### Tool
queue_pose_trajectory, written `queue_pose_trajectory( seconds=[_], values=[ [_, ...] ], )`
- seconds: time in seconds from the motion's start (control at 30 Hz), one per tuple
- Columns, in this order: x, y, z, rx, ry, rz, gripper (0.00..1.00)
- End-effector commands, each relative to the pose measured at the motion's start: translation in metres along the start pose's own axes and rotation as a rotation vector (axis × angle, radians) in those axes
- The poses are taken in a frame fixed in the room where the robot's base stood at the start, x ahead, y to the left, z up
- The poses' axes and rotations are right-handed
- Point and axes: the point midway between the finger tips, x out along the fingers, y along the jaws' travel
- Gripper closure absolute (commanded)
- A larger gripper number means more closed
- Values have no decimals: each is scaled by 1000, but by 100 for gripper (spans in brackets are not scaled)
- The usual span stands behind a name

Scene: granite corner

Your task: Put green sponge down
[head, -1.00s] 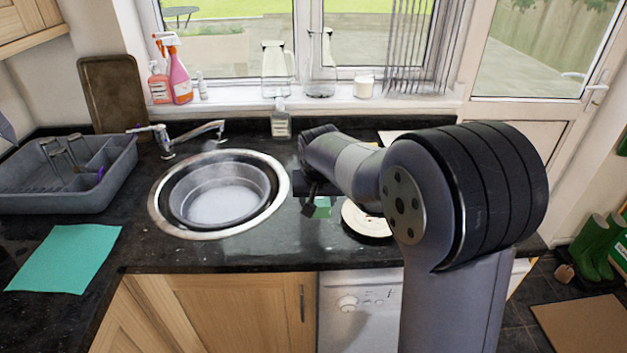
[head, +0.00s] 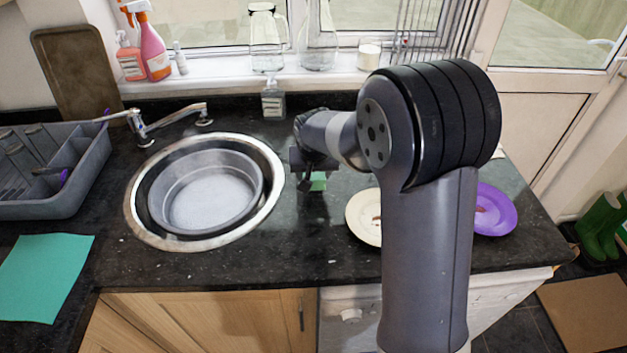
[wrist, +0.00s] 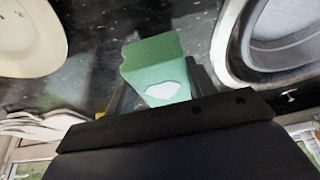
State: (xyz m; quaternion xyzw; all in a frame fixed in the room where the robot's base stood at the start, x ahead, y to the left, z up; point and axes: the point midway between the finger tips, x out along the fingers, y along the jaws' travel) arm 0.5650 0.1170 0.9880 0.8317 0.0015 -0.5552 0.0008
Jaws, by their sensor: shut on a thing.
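The green sponge (head: 318,181) is in my gripper (head: 312,172), over the dark counter between the sink and the cream plate. In the wrist view the sponge (wrist: 156,68) is a pale green block with a white patch on its near face, and my gripper (wrist: 160,95) is shut on it. My arm hides part of the gripper in the head view. I cannot tell whether the sponge touches the counter (head: 325,225).
A cream plate (head: 362,216) and a purple plate (head: 495,210) lie to the right. A soap bottle (head: 273,100) stands behind. A grey dish rack (head: 85,165) and teal cloth (head: 42,275) are far left.

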Motion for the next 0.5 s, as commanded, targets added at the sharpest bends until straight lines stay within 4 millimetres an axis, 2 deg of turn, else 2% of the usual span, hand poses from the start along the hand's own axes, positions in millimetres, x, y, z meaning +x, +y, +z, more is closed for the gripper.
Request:
queue_pose_trajectory(
  seconds=[0.23, 0.5],
  values=[
    [30, 0, 13, -2, -3, 1, 66],
    [35, 0, 15, 0, 0, 0, 66]
  ],
)
